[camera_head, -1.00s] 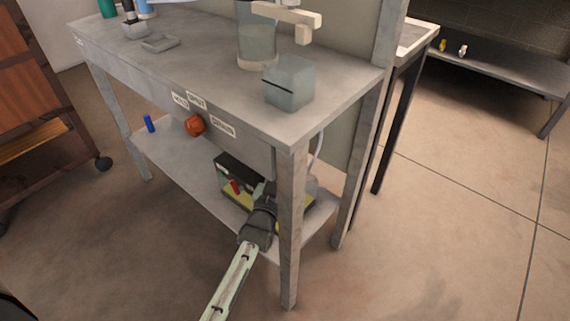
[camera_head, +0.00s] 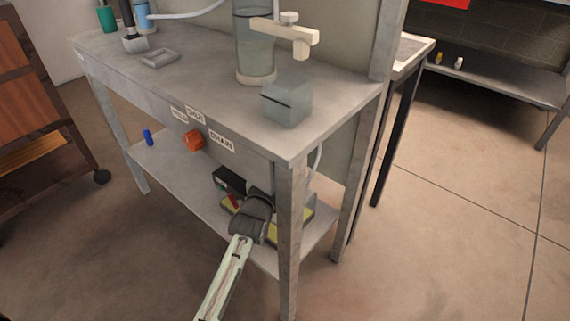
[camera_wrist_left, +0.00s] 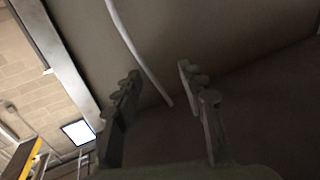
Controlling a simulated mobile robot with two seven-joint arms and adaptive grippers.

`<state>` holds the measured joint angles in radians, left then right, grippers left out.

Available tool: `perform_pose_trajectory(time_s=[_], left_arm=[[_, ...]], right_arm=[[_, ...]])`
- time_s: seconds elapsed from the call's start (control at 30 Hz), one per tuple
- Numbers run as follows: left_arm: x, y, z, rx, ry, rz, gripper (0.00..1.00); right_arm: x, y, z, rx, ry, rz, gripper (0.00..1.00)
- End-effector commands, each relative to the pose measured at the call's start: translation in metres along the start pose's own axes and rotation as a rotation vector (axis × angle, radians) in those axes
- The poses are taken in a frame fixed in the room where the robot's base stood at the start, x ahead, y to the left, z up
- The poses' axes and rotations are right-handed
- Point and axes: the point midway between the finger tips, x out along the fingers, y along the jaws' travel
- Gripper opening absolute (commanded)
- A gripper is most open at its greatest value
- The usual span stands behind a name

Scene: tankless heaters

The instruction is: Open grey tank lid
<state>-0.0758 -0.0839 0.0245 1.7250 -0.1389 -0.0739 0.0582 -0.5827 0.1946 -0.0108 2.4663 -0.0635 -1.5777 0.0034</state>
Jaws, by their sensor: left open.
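My left gripper (camera_head: 256,205) reaches in from the front below the workbench top, over the lower shelf. In the left wrist view its two fingers (camera_wrist_left: 159,72) are apart, with nothing held between them. A dark box (camera_head: 226,180) with red and yellow parts sits on the lower shelf, partly hidden behind the gripper. A grey box (camera_head: 288,105) with a dark seam near its top stands on the bench's right corner; its top looks closed. I cannot tell which of these is the tank. My right gripper is not in view.
The workbench (camera_head: 205,78) holds a clear cylinder (camera_head: 256,50) with a pale tap (camera_head: 290,36). The front right leg (camera_head: 290,235) stands close beside my left gripper. A pale hose (camera_wrist_left: 138,52) runs behind the fingers.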

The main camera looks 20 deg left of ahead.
Motion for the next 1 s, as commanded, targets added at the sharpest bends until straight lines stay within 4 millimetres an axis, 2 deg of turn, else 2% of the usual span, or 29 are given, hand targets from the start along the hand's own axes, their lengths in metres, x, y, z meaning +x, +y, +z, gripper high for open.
perform_pose_trajectory(time_s=[0.13, 0.53, 0.67, 0.77, 0.87, 0.97, 1.0], left_arm=[[0.000, 0.000, -0.007, 0.000, 0.000, 0.001, 0.41], [0.000, 0.000, -0.007, 0.001, -0.001, 0.000, 0.41], [-0.007, -0.003, 0.005, 0.011, -0.054, 0.001, 0.41], [-0.026, -0.011, 0.035, 0.034, -0.183, 0.002, 0.41], [-0.063, -0.022, 0.077, 0.067, -0.382, 0.004, 0.41], [-0.117, -0.037, 0.121, 0.111, -0.619, 0.008, 0.41], [-0.142, -0.042, 0.136, 0.128, -0.715, 0.011, 0.41]], right_arm=[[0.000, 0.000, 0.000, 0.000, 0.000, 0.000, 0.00], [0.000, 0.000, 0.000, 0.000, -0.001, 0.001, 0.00], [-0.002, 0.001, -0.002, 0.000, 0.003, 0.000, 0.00], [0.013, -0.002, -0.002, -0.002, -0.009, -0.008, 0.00], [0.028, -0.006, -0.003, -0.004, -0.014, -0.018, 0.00], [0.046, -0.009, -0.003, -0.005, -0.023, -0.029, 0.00], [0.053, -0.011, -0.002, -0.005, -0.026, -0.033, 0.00]])
